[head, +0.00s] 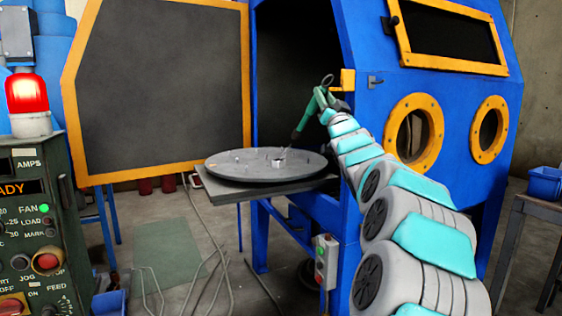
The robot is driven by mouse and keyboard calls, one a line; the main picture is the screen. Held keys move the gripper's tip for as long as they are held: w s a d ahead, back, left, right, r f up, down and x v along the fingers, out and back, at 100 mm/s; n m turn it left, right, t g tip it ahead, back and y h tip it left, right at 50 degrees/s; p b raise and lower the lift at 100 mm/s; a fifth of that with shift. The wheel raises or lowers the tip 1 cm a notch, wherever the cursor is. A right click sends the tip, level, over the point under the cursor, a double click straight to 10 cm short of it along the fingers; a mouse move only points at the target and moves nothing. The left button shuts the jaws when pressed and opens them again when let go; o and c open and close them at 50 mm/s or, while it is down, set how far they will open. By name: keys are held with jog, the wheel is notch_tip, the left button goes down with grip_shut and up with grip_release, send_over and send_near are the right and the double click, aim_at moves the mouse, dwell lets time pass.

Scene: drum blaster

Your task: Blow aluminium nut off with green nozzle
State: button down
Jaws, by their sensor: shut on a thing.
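The green nozzle (309,112) is held by my gripper (334,101) in front of the blaster's opening. It tilts down and to the left, and its thin tip points toward the round turntable. A small bright metal piece, which looks like the aluminium nut (278,162), sits on the turntable (235,168) close below the nozzle's tip. The tip and the nut look apart, but the gap is hard to judge. My gripper is shut on the nozzle; its fingers are small and partly hidden by the arm.
The blue blaster cabinet (370,107) stands right behind my arm, its orange-framed door (158,90) open to the left. The turntable rests on a grey shelf (222,190). A control panel (38,220) with a lit red lamp (27,92) stands at left. Hoses lie on the floor.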

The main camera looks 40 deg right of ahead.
jog(key=shift+r, duration=0.1)
notch_tip(320, 180, up, 2)
jog(key=shift+r+p, duration=0.15)
jog(key=shift+p, duration=0.9)
notch_tip(320, 180, up, 4)
jog(key=shift+f, duration=0.2)
jog(key=shift+a, duration=0.1)
